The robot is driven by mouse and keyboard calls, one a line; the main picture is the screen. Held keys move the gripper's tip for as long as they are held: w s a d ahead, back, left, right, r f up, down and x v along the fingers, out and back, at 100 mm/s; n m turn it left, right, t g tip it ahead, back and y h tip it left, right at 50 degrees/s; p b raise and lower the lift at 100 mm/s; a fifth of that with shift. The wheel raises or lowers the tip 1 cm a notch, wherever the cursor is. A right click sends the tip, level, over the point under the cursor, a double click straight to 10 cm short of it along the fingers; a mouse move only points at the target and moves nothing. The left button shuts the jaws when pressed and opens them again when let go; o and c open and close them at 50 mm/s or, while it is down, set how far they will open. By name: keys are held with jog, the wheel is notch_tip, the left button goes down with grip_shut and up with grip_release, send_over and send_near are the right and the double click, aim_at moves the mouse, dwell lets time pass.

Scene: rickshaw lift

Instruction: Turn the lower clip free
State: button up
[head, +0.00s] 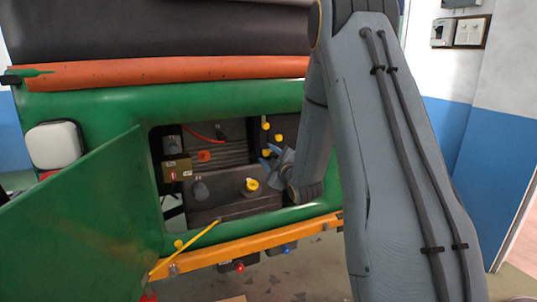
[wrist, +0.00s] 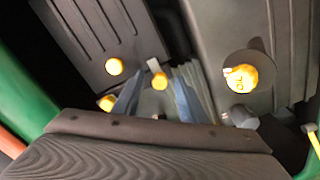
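Several small yellow knobs, which look like the clips, sit in the open compartment. In the head view, one knob (head: 267,155) is beside my gripper (head: 274,160), lower than the upper knob (head: 265,125). In the wrist view, a yellow knob (wrist: 159,80) shows just beyond and between the blue-grey fingers of my gripper (wrist: 158,88). The fingers stand apart; I cannot tell whether they touch that knob. Two other knobs, an upper one (wrist: 114,66) and a lower one (wrist: 107,102), are to the left of the fingers.
A yellow cap (head: 251,185) on a round grey base sits lower in the compartment; it also shows in the wrist view (wrist: 241,78). The green door (head: 85,225) hangs open at left. The green frame (head: 225,100) and orange rail (head: 245,245) edge the opening.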

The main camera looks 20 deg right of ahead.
grip_shut()
jog(key=shift+m+b, duration=0.3)
jog(key=m+b, duration=0.2)
jog(key=m, duration=0.1)
jog(key=shift+w+m, duration=0.1)
jog(key=shift+m, duration=0.3)
jog(key=m+b, duration=0.1)
jog(key=m, duration=0.3)
jog(key=shift+b, duration=0.3)
jog(key=m, duration=0.5)
jog(key=shift+b, duration=0.4)
jog(key=shift+m, duration=2.2)
